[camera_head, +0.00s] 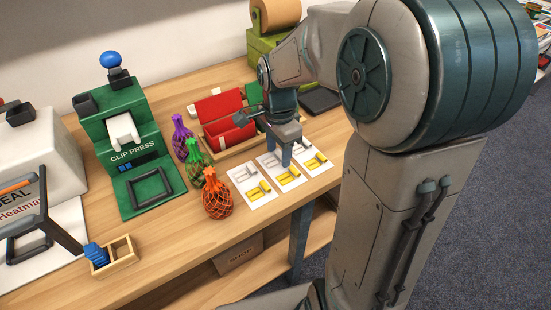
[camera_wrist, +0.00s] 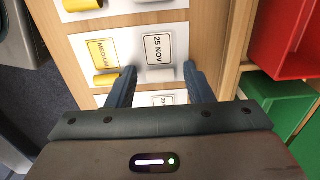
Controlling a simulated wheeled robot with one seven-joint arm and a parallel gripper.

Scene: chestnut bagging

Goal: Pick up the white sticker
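A white sticker (camera_wrist: 159,49) printed "25 NOV" lies on the middle white card (camera_wrist: 130,36) in the wrist view, with a white roll-like piece beside it. A yellow sticker (camera_wrist: 103,54) reading "MEDIUM" lies to its left on the same card. My gripper (camera_wrist: 158,76) is open and empty, its fingers pointing toward the card, one on each side of the white piece; contact cannot be told. In the head view my gripper (camera_head: 286,155) is low over the cards and hides part of them. Similar cards (camera_head: 254,200) lie on either side.
Purple, green and orange net bags (camera_head: 217,198) stand left of the cards. Red bins (camera_head: 222,106) are behind, and a green bin (camera_wrist: 280,105) shows at right in the wrist view. The green clip press (camera_head: 130,150) stands further left. The table's front edge (camera_head: 290,208) is close.

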